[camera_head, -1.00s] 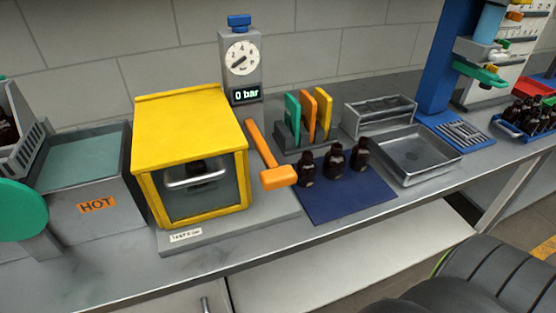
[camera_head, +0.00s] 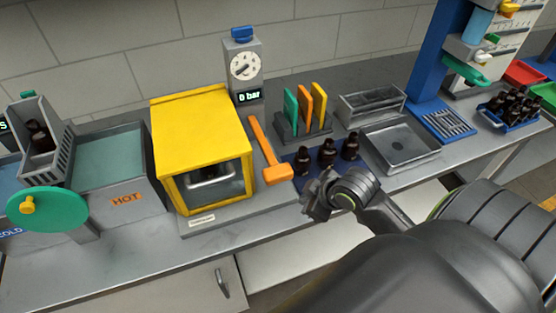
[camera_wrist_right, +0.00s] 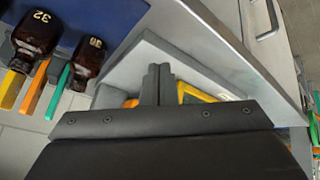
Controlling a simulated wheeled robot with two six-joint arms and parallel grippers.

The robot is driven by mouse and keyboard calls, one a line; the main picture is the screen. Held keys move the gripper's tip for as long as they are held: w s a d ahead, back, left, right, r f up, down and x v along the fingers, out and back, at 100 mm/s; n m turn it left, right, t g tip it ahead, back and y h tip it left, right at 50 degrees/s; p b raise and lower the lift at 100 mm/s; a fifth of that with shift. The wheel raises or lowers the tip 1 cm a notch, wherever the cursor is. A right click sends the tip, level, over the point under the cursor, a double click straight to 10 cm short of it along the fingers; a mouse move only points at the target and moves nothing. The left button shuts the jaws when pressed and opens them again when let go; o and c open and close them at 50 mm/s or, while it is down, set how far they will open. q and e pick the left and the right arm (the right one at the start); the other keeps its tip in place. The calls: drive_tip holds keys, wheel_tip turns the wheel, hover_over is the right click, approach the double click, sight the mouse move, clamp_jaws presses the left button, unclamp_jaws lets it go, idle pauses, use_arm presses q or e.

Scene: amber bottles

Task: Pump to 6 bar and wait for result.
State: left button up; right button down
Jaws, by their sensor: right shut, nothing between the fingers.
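The yellow pressure chamber (camera_head: 201,130) stands on a grey base, its front window closed. Behind it the gauge post (camera_head: 243,65) has a round dial and a display reading 0 bar. The orange pump lever (camera_head: 268,150) slants down to the right of the chamber, its block-shaped handle at the low end. My right gripper (camera_head: 318,200) is in front of the blue mat, right of and nearer than the handle, apart from it. In the right wrist view its fingers (camera_wrist_right: 158,84) are together and empty, with parts of the orange lever and yellow chamber behind them. My left gripper is not in view.
Several amber bottles (camera_head: 327,152) stand on the blue mat close beyond my right gripper; two show in the right wrist view (camera_wrist_right: 88,58). A metal tray (camera_head: 425,158) is to the right.

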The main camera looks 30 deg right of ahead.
drive_tip(key=w+r+n+y, duration=0.1)
drive_tip(key=w+r+n, duration=0.3)
drive_tip(key=r, duration=0.4)
drive_tip(key=w+a+r+n+t+y, duration=0.1)
drive_tip(key=w+r+n, duration=0.3)
drive_tip(key=r, duration=0.4)
drive_tip(key=shift+w+a+n+y+p, duration=0.25)
drive_tip(key=shift+w+n+y+p, duration=0.05)
drive_tip(key=shift+y, duration=0.4)
drive_tip(key=shift+f, duration=0.15)
drive_tip(key=b, duration=0.8)
approach(270, 167)
drive_tip(key=x, duration=0.4)
drive_tip(key=shift+w+a+r, duration=0.2)
drive_tip(key=shift+w+r, duration=0.05)
drive_tip(key=shift+w, duration=0.1)
drive_tip(key=shift+f, duration=0.3)
drive_tip(key=shift+f, duration=0.4)
